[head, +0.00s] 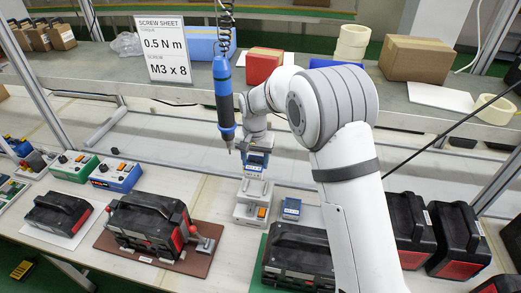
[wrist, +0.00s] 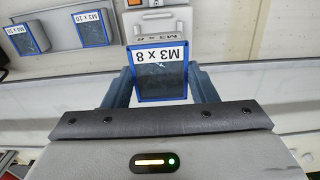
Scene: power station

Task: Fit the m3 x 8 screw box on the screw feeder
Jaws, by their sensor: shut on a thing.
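The M3 x 8 screw box (wrist: 162,80) is a small blue-rimmed box with a dark inside and a white label, upside down in the wrist view. My gripper (wrist: 163,88) is shut on it, one finger at each side. In the head view my gripper (head: 257,155) holds the box (head: 254,169) above the bench. The screw feeder (head: 250,212), a pale block with an orange button, stands just below it. In the wrist view the feeder (wrist: 170,22) lies beyond the box, which looks apart from it. The feeder's M3 x 8 label shows; its lower parts are hidden.
Another blue box (head: 291,207) sits right of the feeder. The wrist view shows two labelled blue boxes (wrist: 27,40) (wrist: 92,27) on a grey holder. A hanging screwdriver (head: 223,95) is close left of my arm. A black device (head: 150,225) stands left on a brown mat.

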